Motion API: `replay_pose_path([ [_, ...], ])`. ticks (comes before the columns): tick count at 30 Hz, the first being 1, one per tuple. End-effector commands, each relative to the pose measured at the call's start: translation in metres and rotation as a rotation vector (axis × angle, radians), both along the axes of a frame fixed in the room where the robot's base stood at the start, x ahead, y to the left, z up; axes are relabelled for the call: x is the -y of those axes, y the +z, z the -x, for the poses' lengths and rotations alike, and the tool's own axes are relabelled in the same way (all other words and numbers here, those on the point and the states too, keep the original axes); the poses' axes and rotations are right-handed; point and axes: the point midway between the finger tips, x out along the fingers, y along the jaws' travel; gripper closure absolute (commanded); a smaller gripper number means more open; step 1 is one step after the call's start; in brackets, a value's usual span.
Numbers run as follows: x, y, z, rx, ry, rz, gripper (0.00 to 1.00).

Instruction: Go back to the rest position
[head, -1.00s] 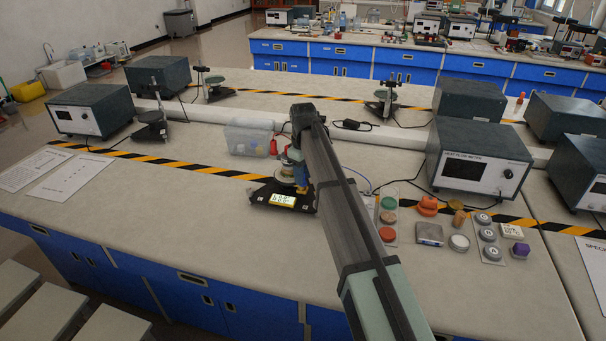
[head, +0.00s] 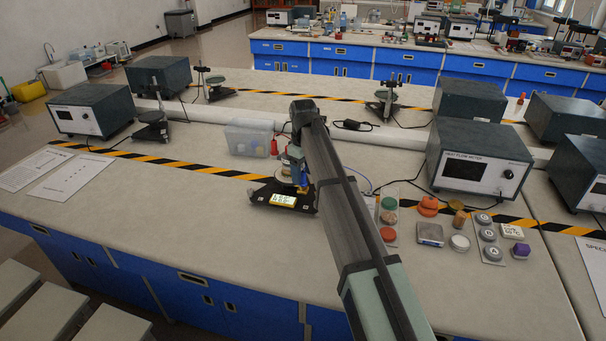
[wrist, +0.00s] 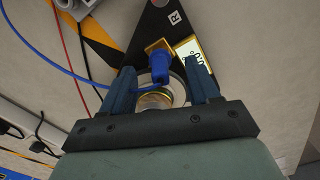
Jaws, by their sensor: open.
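My gripper (wrist: 160,91) is open in the wrist view, its two dark blue fingers apart. Between and beyond the fingers lies a round metal piece (wrist: 155,100) with a blue fitting (wrist: 160,66) and blue wire beside it. These sit on a black base plate (wrist: 146,28) with a lit display (wrist: 190,48). In the head view my gripper (head: 297,178) is over the same black plate (head: 262,193), partly hidden by my arm. I cannot tell from the frames how far the fingers are above the metal piece.
A clear bin (head: 246,138) stands behind the plate. Trays of coloured discs (head: 388,217), a grey block (head: 430,234) and a white disc (head: 459,242) lie to the right. A heat flow meter (head: 478,160) stands farther right.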

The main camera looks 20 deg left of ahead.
Motion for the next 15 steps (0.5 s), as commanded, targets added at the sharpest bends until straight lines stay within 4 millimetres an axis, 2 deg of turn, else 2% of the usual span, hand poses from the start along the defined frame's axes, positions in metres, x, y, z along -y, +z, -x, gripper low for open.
replay_pose_path([
  [15, 0.000, 0.034, 0.000, 0.000, 0.000, 0.000, 0.39],
])
